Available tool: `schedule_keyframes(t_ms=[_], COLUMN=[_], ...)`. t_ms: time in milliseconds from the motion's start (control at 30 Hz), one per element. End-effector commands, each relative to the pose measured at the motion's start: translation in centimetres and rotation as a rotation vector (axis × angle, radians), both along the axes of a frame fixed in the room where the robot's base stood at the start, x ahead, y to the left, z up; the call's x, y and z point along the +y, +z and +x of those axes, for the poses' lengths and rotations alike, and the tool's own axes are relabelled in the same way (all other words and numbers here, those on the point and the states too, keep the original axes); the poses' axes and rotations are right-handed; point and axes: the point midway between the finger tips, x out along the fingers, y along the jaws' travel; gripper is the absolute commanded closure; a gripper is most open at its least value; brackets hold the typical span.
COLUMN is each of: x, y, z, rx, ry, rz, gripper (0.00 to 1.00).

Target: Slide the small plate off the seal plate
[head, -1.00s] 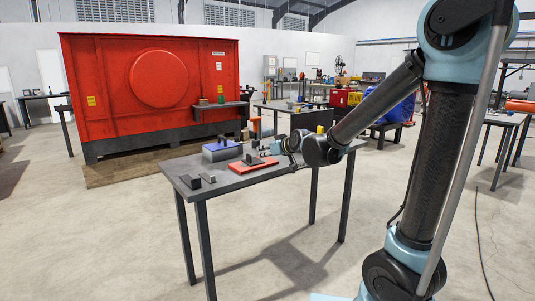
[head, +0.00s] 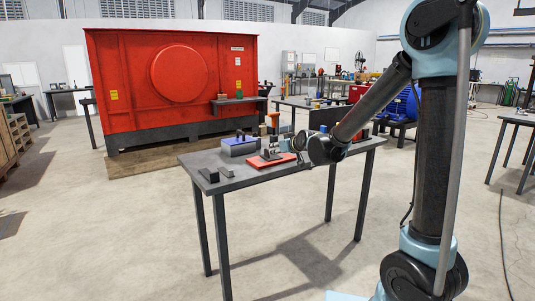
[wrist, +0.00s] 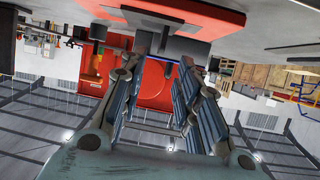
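The red seal plate (head: 284,164) lies flat on the grey table. A dark small plate with an upright block (head: 266,155) sits on it. My gripper (head: 290,148) is low over the table, just right of the dark piece in the head view, where its fingers are small and partly hidden. In the wrist view, which is upside down, the fingers (wrist: 162,64) are spread with a clear gap. The dark block (wrist: 186,46) is just beyond the fingertips, in front of the red plate (wrist: 215,22). I cannot tell whether the fingers touch it.
A grey box with a blue top (head: 239,148) stands behind the red plate. Two dark blocks, one at the left (head: 209,174) and a smaller one (head: 226,171), lie on the near left of the table (head: 245,180). A big red machine (head: 150,85) stands behind.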

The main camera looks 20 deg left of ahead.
Motion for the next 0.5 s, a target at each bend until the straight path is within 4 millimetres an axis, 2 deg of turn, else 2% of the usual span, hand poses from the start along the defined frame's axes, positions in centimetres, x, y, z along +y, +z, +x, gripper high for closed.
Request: schedule_keyframes(t_ms=[500], x=[4.2], y=[-2.5], z=[4.1], rx=[0.0], ry=[0.0], rz=[0.0], gripper=[0.7])
